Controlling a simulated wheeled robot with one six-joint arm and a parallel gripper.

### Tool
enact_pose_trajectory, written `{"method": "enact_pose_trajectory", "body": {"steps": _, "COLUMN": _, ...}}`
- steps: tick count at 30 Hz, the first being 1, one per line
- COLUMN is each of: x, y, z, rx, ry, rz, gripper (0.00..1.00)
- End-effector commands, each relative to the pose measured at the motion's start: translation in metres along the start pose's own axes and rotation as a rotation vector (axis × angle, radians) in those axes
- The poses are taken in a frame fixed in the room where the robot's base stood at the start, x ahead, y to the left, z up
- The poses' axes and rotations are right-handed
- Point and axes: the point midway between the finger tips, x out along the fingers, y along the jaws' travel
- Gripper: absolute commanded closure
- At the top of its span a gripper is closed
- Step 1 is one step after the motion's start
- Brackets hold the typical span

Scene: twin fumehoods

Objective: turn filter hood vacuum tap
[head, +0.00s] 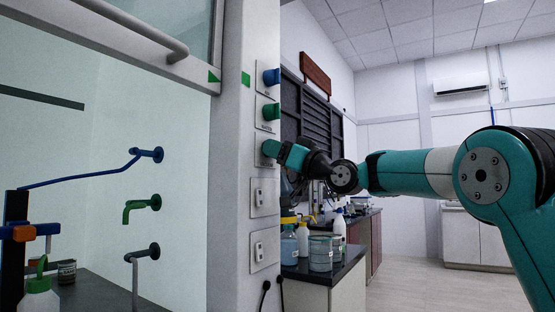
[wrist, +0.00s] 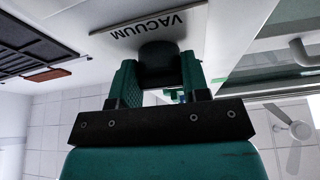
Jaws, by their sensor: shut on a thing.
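The vacuum tap is a dark round knob (wrist: 160,55) under a plate (wrist: 146,24) lettered VACUUM, seen in the wrist view. My gripper (wrist: 161,74) has one teal finger on each side of the knob and is shut on it. In the head view my gripper (head: 277,151) reaches from the right to the third tap down on the hood's front post. There it hides most of the knob, and how far the knob is turned cannot be told.
A blue tap (head: 271,77) and a green tap (head: 270,111) sit just above on the same post. Sockets (head: 264,197) are below. A bench (head: 330,279) with bottles and jars stands under my arm. The raised sash (head: 150,40) is at upper left. Open floor lies at lower right.

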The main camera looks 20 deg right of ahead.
Motion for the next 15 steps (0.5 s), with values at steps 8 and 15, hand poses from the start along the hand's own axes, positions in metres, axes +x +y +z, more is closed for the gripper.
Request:
{"method": "enact_pose_trajectory", "body": {"steps": 8, "x": 0.0006, "y": -0.0004, "z": -0.0007, "rx": -0.012, "ry": 0.001, "rz": -0.006, "gripper": 0.81}}
{"method": "enact_pose_trajectory", "body": {"steps": 15, "x": 0.0007, "y": -0.0005, "z": -0.0009, "rx": -0.011, "ry": 0.002, "rz": -0.006, "gripper": 0.48}}
